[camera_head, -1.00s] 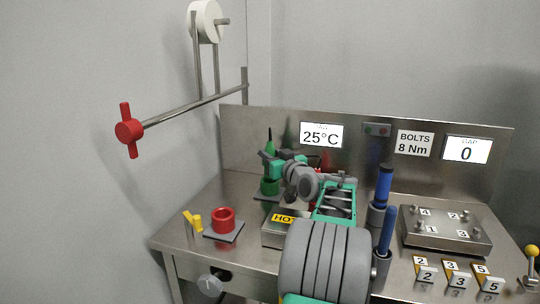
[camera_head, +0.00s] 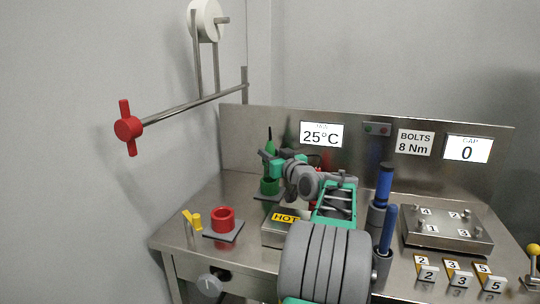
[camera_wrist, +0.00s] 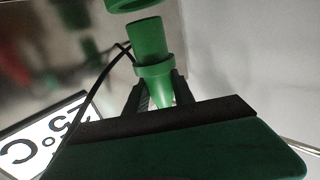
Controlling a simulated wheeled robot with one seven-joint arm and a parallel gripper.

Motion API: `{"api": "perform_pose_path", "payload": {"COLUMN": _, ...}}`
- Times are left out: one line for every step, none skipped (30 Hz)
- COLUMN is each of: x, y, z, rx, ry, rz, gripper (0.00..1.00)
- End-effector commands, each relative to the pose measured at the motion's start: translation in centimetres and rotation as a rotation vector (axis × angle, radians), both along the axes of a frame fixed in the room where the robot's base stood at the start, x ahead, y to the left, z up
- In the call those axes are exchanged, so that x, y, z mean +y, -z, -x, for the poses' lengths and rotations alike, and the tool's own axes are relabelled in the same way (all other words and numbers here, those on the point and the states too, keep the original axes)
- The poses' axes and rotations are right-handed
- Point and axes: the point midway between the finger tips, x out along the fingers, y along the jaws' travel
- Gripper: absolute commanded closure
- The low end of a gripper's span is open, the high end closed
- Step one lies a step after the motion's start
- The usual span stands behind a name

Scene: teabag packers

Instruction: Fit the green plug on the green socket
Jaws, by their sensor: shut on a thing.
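The green plug (camera_wrist: 152,50) is between the two fingers of my gripper (camera_wrist: 158,92) in the wrist view, with its tapered end towards the gripper and its broad cylindrical end pointing away. The green socket (camera_wrist: 133,4) shows as a rim cut off by the top edge there, just past the plug's broad end. They look apart, but the depth is hard to judge.
A red socket (camera_head: 223,219) on a plate and a yellow piece (camera_head: 193,219) stand at the left. A box marked HOT (camera_head: 283,232) is below my arm. Blue-handled tools (camera_head: 385,185) stand to the right. The steel back panel (camera_head: 235,150) is close behind the green socket. A dark cable (camera_wrist: 87,95) curves beside the plug.

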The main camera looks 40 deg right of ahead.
Motion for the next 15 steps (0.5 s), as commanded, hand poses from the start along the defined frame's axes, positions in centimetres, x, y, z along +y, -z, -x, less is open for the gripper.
{"api": "perform_pose_path", "payload": {"x": 0.01, "y": 0.07, "z": 0.00, "rx": -0.002, "ry": 0.000, "rz": 0.002, "gripper": 1.00}}
{"api": "perform_pose_path", "payload": {"x": 0.02, "y": 0.04, "z": -0.01, "rx": -0.002, "ry": 0.000, "rz": 0.002, "gripper": 1.00}}
{"api": "perform_pose_path", "payload": {"x": 0.02, "y": 0.00, "z": -0.01, "rx": -0.002, "ry": 0.000, "rz": 0.002, "gripper": 1.00}}
{"api": "perform_pose_path", "payload": {"x": 0.02, "y": -0.03, "z": -0.02, "rx": -0.001, "ry": 0.000, "rz": 0.001, "gripper": 1.00}}
{"api": "perform_pose_path", "payload": {"x": 0.02, "y": -0.06, "z": -0.02, "rx": -0.001, "ry": 0.000, "rz": 0.001, "gripper": 1.00}}
{"api": "perform_pose_path", "payload": {"x": 0.02, "y": -0.07, "z": -0.02, "rx": -0.001, "ry": 0.000, "rz": 0.001, "gripper": 1.00}}
{"api": "perform_pose_path", "payload": {"x": 0.02, "y": -0.07, "z": -0.02, "rx": -0.001, "ry": 0.000, "rz": 0.001, "gripper": 1.00}}
{"api": "perform_pose_path", "payload": {"x": 0.02, "y": -0.07, "z": -0.02, "rx": -0.001, "ry": 0.000, "rz": 0.001, "gripper": 1.00}}
{"api": "perform_pose_path", "payload": {"x": 0.02, "y": -0.07, "z": -0.02, "rx": -0.001, "ry": 0.000, "rz": 0.001, "gripper": 1.00}}
{"api": "perform_pose_path", "payload": {"x": 0.02, "y": -0.05, "z": -0.02, "rx": -0.001, "ry": 0.000, "rz": 0.001, "gripper": 1.00}}
{"api": "perform_pose_path", "payload": {"x": 0.02, "y": -0.01, "z": -0.02, "rx": -0.001, "ry": 0.000, "rz": 0.001, "gripper": 1.00}}
{"api": "perform_pose_path", "payload": {"x": 0.02, "y": 0.06, "z": -0.02, "rx": -0.001, "ry": 0.000, "rz": 0.001, "gripper": 1.00}}
{"api": "perform_pose_path", "payload": {"x": 0.02, "y": 0.13, "z": -0.02, "rx": -0.001, "ry": 0.000, "rz": 0.001, "gripper": 1.00}}
{"api": "perform_pose_path", "payload": {"x": 0.02, "y": 0.22, "z": -0.02, "rx": -0.001, "ry": 0.000, "rz": 0.001, "gripper": 1.00}}
{"api": "perform_pose_path", "payload": {"x": 0.02, "y": 0.33, "z": -0.02, "rx": -0.001, "ry": 0.000, "rz": 0.001, "gripper": 1.00}}
